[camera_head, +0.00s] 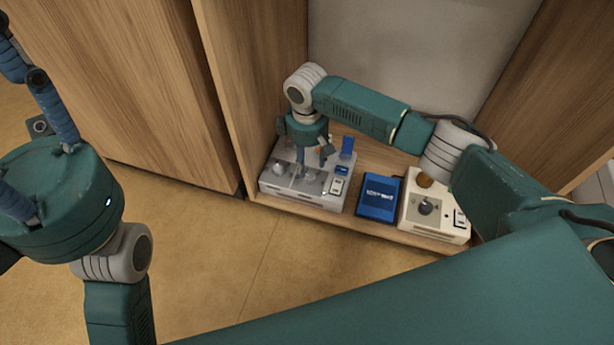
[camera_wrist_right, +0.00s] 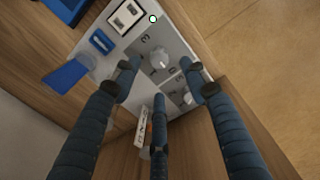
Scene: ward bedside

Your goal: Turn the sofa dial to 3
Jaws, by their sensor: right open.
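A grey control box (camera_head: 288,190) stands on the low shelf; its front dials show only partly in the head view. In the right wrist view, a pale dial (camera_wrist_right: 159,59) with numerals around it, a 3 among them, sits on the panel. A second pale dial (camera_wrist_right: 189,98) is beside it, partly hidden by a finger. I cannot read which dial is the sofa's. My right gripper (camera_head: 305,165) is above the box with its fingers spread and empty; its fingertips (camera_wrist_right: 158,78) are around and over the dials. My left gripper (camera_head: 38,80) is partly cut off at the left.
A blue box (camera_head: 379,198) and a cream control box (camera_head: 433,212) with a dark dial stand to the right on the shelf. A blue lever (camera_wrist_right: 66,75) and a white switch (camera_wrist_right: 127,15) are on the grey box. Wooden panels flank the shelf. The floor in front is clear.

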